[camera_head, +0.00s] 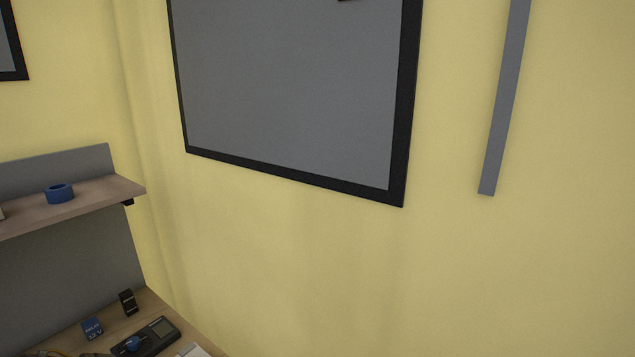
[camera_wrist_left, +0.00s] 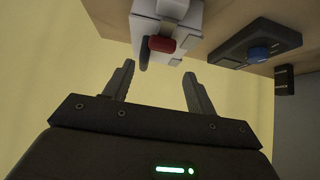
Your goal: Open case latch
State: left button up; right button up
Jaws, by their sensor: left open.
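In the left wrist view a light grey and white case (camera_wrist_left: 180,16) juts out near the top from a wooden surface. On its near face is a red part (camera_wrist_left: 161,44), which looks like the latch, with a dark curved piece (camera_wrist_left: 145,52) beside it. My left gripper (camera_wrist_left: 157,72) is open and empty. Its two fingers point toward the case, with the red part showing just beyond and between the tips; I see no contact. Neither gripper shows in the head view. There a pale object (camera_head: 193,350) at the bottom edge is mostly cut off, possibly the case.
A multimeter with a blue dial (camera_head: 150,338) lies on the bench, also in the wrist view (camera_wrist_left: 255,46). A blue relay box (camera_head: 92,328) and a small black part (camera_head: 128,302) stand near it. A shelf (camera_head: 110,194) holds a blue ring (camera_head: 60,193). Yellow wall lies right.

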pick_arm(q)
jog(key=shift+o, duration=0.2)
jog(key=p+v, duration=0.3)
jog(key=v, duration=0.1)
dwell(0.4)
jog(key=p+v, duration=0.1)
jog(key=v, duration=0.3)
jog(key=shift+s, duration=0.1)
dwell(0.4)
